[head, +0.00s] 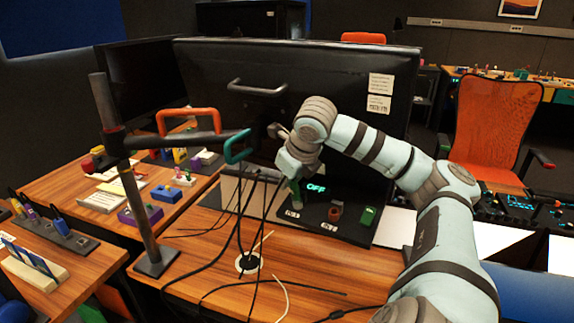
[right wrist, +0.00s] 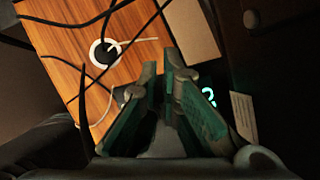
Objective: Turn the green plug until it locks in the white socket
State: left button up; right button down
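My right gripper (head: 294,176) points down at the left part of a dark panel with an "OFF" display (head: 316,187). A narrow green upright piece (head: 296,192) shows right below it; I cannot tell whether this is the green plug or a finger pad. The white socket cannot be made out; a white label (head: 292,213) lies in front of that spot. In the right wrist view, the two fingers with dark green pads (right wrist: 172,98) stand a small gap apart, and no plug is clearly seen between them. My left gripper is not in view.
A reddish round fitting (head: 335,212) and a green block (head: 369,215) stand on the panel to the right. Black cables (head: 243,225) hang over the wooden table.

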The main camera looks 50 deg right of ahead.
jog(key=c, duration=2.3)
grip_release()
jog(key=o, duration=0.4)
jog(key=shift+r, duration=0.1)
jog(key=v, duration=1.2)
